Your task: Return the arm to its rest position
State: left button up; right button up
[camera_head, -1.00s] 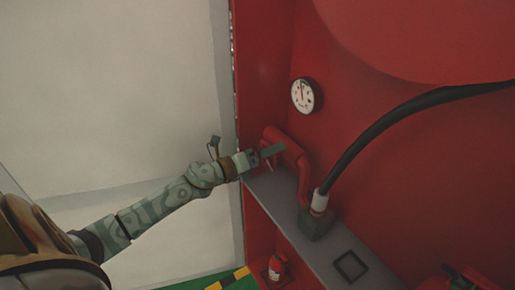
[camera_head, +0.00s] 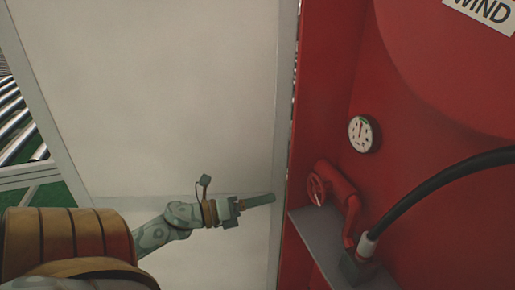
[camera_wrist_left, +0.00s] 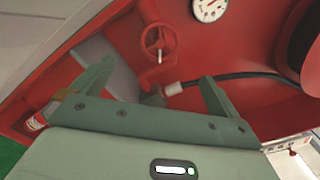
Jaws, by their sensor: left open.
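My left arm comes in from the lower left in the head view. Its gripper (camera_head: 258,201) is in front of the white panel, left of the red cabinet and apart from it. In the left wrist view the gripper's two fingers (camera_wrist_left: 155,88) are spread wide with nothing between them. My right gripper is in neither view.
The red cabinet (camera_head: 312,110) holds a round gauge (camera_head: 362,134), a black hose (camera_head: 430,188) and the grey shelf (camera_head: 318,245). The white panel (camera_head: 170,90) stands behind my arm. Metal rollers (camera_head: 12,110) are at the far left.

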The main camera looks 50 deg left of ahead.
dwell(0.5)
